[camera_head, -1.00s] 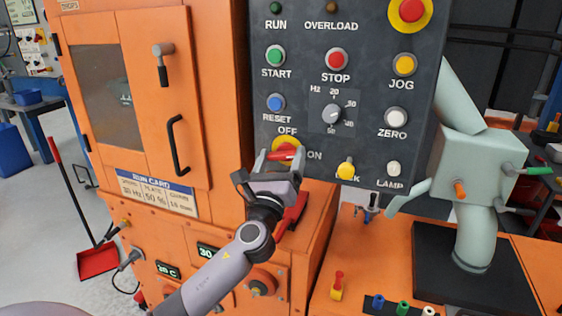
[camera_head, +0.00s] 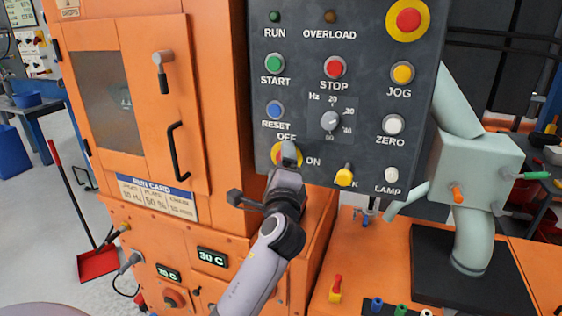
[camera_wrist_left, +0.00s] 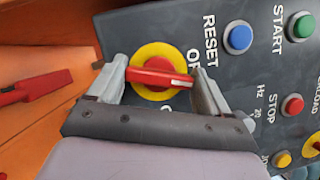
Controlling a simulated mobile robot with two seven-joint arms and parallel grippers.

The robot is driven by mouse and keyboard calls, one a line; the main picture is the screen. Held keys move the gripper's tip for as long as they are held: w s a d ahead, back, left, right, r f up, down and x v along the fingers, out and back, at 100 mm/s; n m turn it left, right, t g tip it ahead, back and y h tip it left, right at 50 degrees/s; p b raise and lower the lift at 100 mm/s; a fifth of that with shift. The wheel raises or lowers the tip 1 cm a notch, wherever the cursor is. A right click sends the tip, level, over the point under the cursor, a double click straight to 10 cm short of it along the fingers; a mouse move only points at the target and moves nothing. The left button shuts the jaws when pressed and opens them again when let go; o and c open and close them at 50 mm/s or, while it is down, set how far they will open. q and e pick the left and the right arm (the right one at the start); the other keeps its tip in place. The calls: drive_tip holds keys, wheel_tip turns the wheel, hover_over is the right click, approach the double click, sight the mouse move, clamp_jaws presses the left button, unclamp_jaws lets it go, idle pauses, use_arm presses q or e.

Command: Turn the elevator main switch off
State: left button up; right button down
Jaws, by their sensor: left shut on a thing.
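The main switch is a red handle (camera_wrist_left: 160,76) on a round yellow plate (camera_wrist_left: 153,54) with OFF and ON labels. In the head view the yellow plate (camera_head: 276,156) is partly covered by my left gripper (camera_head: 288,152), and the handle is mostly hidden. In the left wrist view my left gripper (camera_wrist_left: 158,72) is shut on the handle, one finger at each end. The handle's white-marked end points toward the OFF label. My right gripper is not in view.
An orange cabinet (camera_head: 145,90) stands left. A pale green machine (camera_head: 470,165) stands right.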

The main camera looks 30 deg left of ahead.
use_arm(q)
drive_tip(key=n+g+p, duration=0.1)
drive_tip(key=n+p, duration=0.1)
drive_tip(key=n, duration=0.2)
drive_tip(key=shift+r+h, duration=0.1)
drive_tip(key=shift+h, duration=0.2)
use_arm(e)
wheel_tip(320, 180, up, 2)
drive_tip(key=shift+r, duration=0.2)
use_arm(q)
drive_tip(key=shift+g, duration=0.3)
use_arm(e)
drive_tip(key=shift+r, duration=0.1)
use_arm(q)
drive_tip(key=o, duration=1)
drive_tip(key=shift+s, duration=0.1)
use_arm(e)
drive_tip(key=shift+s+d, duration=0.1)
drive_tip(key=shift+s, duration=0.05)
